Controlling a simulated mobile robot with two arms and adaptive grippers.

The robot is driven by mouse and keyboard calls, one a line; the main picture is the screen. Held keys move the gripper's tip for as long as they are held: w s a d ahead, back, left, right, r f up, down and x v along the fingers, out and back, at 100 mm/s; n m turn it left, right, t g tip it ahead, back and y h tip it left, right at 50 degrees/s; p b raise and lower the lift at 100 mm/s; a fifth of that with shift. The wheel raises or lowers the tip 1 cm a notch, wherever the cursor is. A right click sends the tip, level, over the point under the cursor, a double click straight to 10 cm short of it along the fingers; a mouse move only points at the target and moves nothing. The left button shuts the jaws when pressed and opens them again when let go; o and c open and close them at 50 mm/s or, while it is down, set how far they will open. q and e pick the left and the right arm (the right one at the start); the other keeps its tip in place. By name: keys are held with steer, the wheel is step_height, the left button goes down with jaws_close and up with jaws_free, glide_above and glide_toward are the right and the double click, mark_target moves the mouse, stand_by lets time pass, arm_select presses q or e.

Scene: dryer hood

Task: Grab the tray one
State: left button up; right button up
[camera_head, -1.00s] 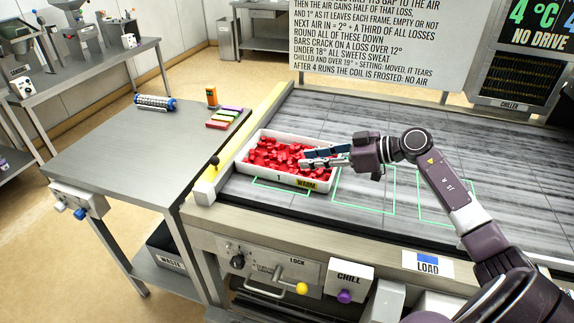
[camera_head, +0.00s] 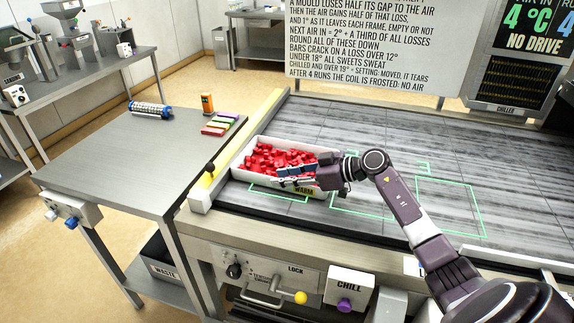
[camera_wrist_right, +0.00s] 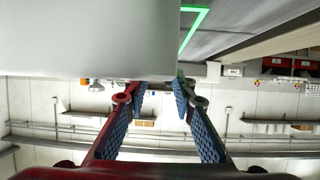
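The tray marked WARM (camera_head: 262,179) is white and full of red pieces (camera_head: 278,158). It lies at the left end of the grey slatted bed, by the yellow rail. My right gripper (camera_head: 285,175) is at the tray's front right part, with its fingers pointing left across the near side. In the right wrist view the fingers (camera_wrist_right: 160,95) are spread, with nothing between the pads. A pale tray wall (camera_wrist_right: 90,40) fills the upper left there, close to the fingertips. I cannot tell whether they touch it. My left gripper is not in view.
Green outlines (camera_head: 450,208) mark empty places on the bed to the right. A steel table (camera_head: 120,165) with a blue-ended roller (camera_head: 150,109) and coloured bars (camera_head: 218,125) stands left. A CHILL box (camera_head: 350,285) and yellow-knobbed lever (camera_head: 300,297) are in front.

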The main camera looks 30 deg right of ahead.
steer(key=shift+w+a, duration=0.1)
steer(key=shift+w, duration=0.05)
jaws_close()
stand_by(0.4)
steer(key=shift+r, duration=0.15)
